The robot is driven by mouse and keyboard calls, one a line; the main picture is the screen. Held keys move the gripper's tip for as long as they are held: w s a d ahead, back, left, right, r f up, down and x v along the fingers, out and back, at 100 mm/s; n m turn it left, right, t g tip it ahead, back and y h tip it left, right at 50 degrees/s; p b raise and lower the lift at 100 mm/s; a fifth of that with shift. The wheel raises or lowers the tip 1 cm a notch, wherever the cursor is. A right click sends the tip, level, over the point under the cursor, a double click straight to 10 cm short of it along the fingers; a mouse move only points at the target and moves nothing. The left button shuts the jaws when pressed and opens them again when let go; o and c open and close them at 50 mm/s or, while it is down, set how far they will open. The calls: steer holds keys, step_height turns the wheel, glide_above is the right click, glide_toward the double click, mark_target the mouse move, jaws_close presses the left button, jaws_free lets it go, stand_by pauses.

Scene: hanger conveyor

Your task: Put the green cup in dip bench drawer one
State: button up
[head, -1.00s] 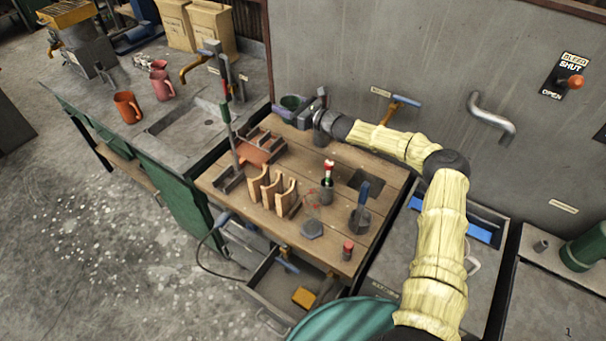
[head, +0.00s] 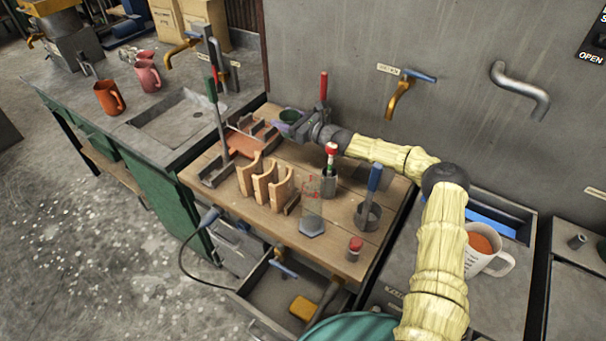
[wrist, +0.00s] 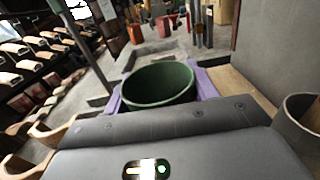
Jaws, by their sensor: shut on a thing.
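The green cup (wrist: 158,86) is upright between the purple finger pads of my gripper (wrist: 160,98) in the wrist view. In the head view the green cup (head: 290,116) shows small at the far edge of the wooden bench, with my gripper (head: 296,128) shut on it. I cannot tell whether its base touches the bench top. An open drawer (head: 262,300) shows below the front of the wooden bench, with a yellow block (head: 303,308) inside. I cannot read a label on the drawer.
A white mug (head: 487,250) stands at right. Taps jut from the wall.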

steer(key=p, duration=0.1)
glide_above(288, 154)
steer(key=shift+f, duration=3.05)
step_height(288, 154, down, 4)
steer(key=shift+a+r+p, duration=0.15)
steer(key=shift+p, duration=0.25)
steer(key=shift+s, duration=0.1)
steer(key=o, duration=1)
